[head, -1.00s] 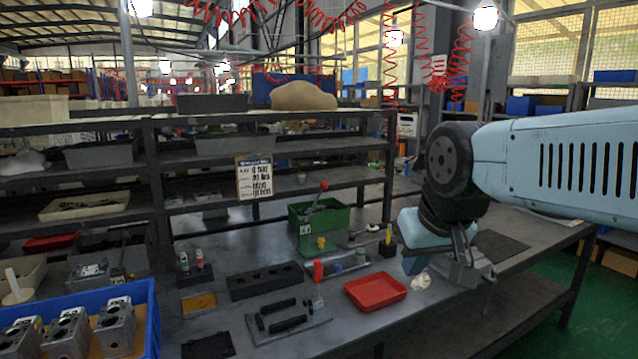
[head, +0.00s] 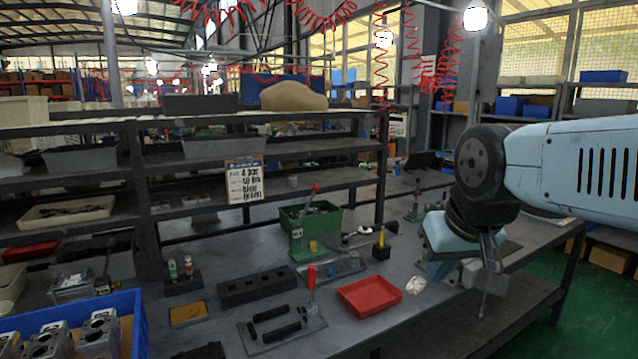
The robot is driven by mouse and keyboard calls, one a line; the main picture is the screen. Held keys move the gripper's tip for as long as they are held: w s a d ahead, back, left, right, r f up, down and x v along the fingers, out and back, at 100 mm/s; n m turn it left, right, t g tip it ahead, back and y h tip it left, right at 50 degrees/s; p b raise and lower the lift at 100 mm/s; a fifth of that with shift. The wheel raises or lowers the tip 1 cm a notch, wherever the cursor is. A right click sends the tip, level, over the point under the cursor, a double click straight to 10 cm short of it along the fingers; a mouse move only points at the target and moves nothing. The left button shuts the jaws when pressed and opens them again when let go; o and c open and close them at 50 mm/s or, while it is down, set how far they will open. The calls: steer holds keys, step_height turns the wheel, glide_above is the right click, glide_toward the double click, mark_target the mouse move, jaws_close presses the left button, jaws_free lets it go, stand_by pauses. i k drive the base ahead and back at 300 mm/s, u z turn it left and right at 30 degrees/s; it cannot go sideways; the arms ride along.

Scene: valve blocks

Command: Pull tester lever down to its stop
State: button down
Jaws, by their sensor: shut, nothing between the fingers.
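A green bench device (head: 297,240) with a white label stands in the middle of the workbench, in front of a green bin. A thin lever with a red knob (head: 316,188) rises from it, tilted up and to the right. I take this as the tester lever. A second red-handled upright lever (head: 311,278) stands on a grey plate with black bars (head: 278,330), nearer to me. My gripper (head: 482,310) points down at the bench's right side. It is shut and empty, well apart from both levers.
A red tray (head: 369,296) and a crumpled white item (head: 415,285) lie between the levers and my gripper. A black block with holes (head: 257,286) and a yellow-topped post (head: 382,245) stand nearby. A blue crate (head: 130,310) holds metal valve blocks at left.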

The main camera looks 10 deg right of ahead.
mark_target(316, 187)
steer(key=z, duration=0.05)
steer(key=i, duration=1)
steer(key=u, duration=0.05)
